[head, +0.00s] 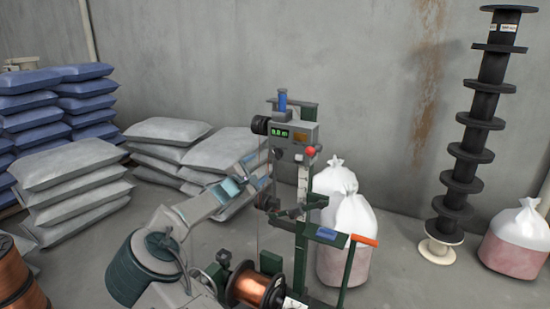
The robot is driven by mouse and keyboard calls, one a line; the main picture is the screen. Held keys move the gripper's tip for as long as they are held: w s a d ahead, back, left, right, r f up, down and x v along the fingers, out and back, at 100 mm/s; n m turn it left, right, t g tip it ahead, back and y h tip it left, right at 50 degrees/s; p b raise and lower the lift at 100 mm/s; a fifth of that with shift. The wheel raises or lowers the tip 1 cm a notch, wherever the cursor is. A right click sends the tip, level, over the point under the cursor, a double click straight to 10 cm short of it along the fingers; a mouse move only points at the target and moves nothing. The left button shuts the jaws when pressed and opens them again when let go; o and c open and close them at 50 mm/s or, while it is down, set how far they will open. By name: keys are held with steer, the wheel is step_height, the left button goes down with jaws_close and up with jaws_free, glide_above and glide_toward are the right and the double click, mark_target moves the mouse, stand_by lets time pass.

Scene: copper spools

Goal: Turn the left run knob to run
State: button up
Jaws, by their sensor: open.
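The machine's grey control box (291,138) stands in the middle of the head view, with a lit green display (281,134). A red round part (310,151) sits at its right edge. Small dark parts show on its face under the display; I cannot tell which of them is the left run knob or how it is turned. My gripper (257,172) is open, just left of and below the box. It looks apart from the box and holds nothing that I can see.
A copper spool (258,289) sits low on the machine. An orange-ended handle (350,240) sticks out at its right. White sacks (352,217) stand behind. Stacked grey bags (75,180) and blue bags (60,95) fill the left. A stack of black spools (470,155) stands right.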

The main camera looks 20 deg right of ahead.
mark_target(276, 155)
steer(key=p+x, duration=0.2)
steer(key=x, duration=1)
steer(key=shift+w+d, duration=0.2)
steer(key=shift+d, duration=0.15)
steer(key=shift+c, duration=0.3)
steer(key=c, duration=0.9)
